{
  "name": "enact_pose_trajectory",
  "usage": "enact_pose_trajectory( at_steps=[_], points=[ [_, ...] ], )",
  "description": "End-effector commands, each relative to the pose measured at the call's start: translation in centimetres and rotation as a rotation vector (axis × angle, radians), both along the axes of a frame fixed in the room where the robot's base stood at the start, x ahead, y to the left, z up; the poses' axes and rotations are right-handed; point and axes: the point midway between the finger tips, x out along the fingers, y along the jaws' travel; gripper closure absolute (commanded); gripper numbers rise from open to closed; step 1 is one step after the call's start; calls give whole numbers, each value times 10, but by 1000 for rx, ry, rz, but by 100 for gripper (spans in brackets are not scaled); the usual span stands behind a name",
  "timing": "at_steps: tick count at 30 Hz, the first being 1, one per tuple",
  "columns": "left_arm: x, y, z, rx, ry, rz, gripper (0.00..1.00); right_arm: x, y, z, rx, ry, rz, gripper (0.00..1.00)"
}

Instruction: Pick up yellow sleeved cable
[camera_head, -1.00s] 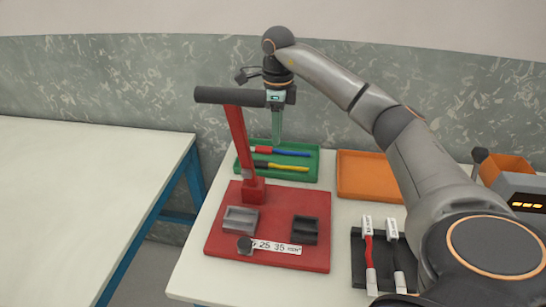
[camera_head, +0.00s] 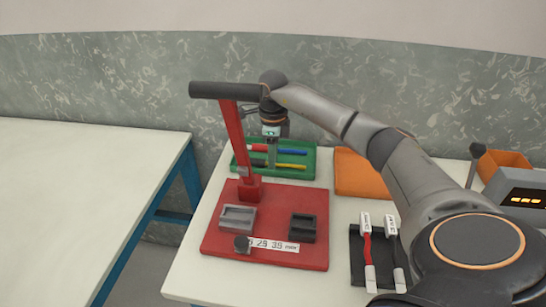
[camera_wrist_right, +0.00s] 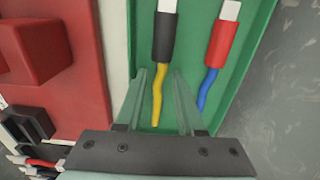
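The yellow sleeved cable (camera_head: 291,166) lies in the green tray (camera_head: 313,160) on the table. In the right wrist view its yellow wire (camera_wrist_right: 157,92) runs out of a black sleeve (camera_wrist_right: 163,38) with a white end. My right gripper (camera_head: 272,164) points down over the tray and hides part of the cable in the head view. In the right wrist view its fingers (camera_wrist_right: 160,75) are apart, one on each side of the yellow wire, with gaps between. It holds nothing. My left gripper is not in view.
A blue cable (camera_wrist_right: 208,92) with a red sleeve (camera_wrist_right: 224,42) lies beside it in the tray. The red press (camera_head: 220,245) and its dark lever handle (camera_head: 225,90) stand close in front. An orange tray (camera_head: 360,175) is to the right. A black holder (camera_head: 358,262) carries red and black cables.

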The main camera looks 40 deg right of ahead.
Motion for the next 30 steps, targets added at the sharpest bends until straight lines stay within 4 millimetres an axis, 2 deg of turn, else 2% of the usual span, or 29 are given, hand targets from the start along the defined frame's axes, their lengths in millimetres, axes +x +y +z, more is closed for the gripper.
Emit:
enact_pose_trajectory(
  at_steps=[1, 11, 26, 30],
  points=[
    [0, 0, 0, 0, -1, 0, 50, 0, 0, 0, 0, 0, 0, 64],
    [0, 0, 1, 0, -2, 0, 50, 0, 0, 1, 0, 0, 0, 100],
    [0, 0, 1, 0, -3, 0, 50, 0, 0, 1, -1, -1, 0, 100],
    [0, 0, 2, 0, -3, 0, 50, 1, 0, 10, 0, -3, 0, 100]
  ],
)
